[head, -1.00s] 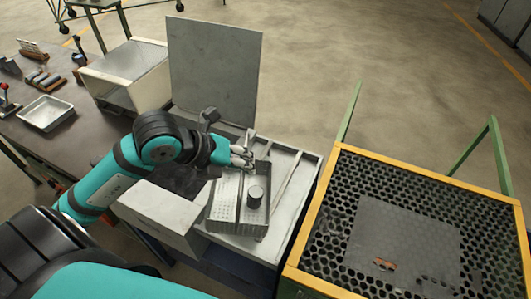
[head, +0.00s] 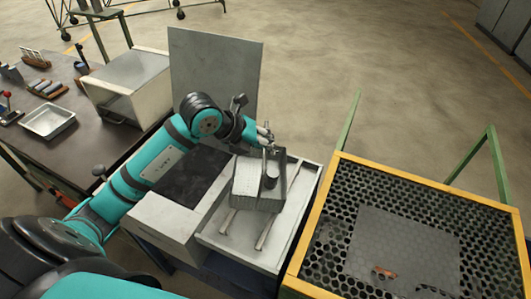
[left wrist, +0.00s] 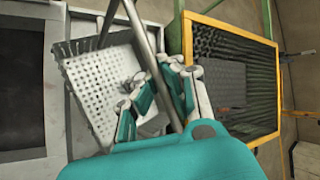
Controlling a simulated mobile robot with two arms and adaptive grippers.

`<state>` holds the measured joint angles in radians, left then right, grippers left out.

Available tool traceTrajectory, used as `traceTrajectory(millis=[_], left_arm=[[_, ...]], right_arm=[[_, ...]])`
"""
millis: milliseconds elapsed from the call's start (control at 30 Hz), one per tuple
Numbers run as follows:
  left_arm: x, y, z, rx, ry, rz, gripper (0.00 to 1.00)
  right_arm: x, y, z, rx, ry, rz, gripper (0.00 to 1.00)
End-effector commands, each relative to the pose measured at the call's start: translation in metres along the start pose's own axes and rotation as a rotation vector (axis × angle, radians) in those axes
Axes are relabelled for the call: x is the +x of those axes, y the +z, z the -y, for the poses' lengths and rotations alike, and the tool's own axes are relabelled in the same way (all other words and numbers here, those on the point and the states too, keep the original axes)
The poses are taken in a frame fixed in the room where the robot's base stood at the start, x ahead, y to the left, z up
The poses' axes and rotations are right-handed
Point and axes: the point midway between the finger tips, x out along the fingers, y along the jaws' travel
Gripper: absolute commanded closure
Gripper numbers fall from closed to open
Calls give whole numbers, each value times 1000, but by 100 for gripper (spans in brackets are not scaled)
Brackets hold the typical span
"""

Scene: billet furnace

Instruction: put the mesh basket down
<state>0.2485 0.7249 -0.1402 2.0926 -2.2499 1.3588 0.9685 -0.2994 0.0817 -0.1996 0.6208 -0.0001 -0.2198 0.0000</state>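The grey mesh basket (head: 245,191) is at the far part of a pale tray table (head: 220,237) with two rails, with a dark cylinder (head: 271,177) inside it. My left gripper (head: 267,145) is above its far side, shut on the basket's upright handle. In the left wrist view, the perforated basket (left wrist: 98,83) lies just left of the fingers (left wrist: 165,97), and the handle bar passes between them. I cannot tell whether the basket's bottom touches the rails. My right gripper is not in view.
A yellow-framed table with a black mesh top (head: 492,230) stands to the right, bearing a grey plate (head: 405,240). An upright grey panel (head: 215,85) is behind the tray table. A dark workbench (head: 85,140) with a metal tray (head: 48,121) is at left.

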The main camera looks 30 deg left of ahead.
Motion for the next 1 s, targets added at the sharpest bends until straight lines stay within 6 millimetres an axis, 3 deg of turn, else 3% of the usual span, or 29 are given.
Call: traceTrajectory(millis=[200,467,700,1000], left_arm=[[22,-10,-16,-2,-5,4,100],[23,-12,-17,-1,-3,2,100],[24,-13,-18,-2,1,-2,71],[21,-12,-18,-1,0,0,71]], right_arm=[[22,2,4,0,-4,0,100],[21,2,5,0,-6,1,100],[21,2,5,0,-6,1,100],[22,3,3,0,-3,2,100]])
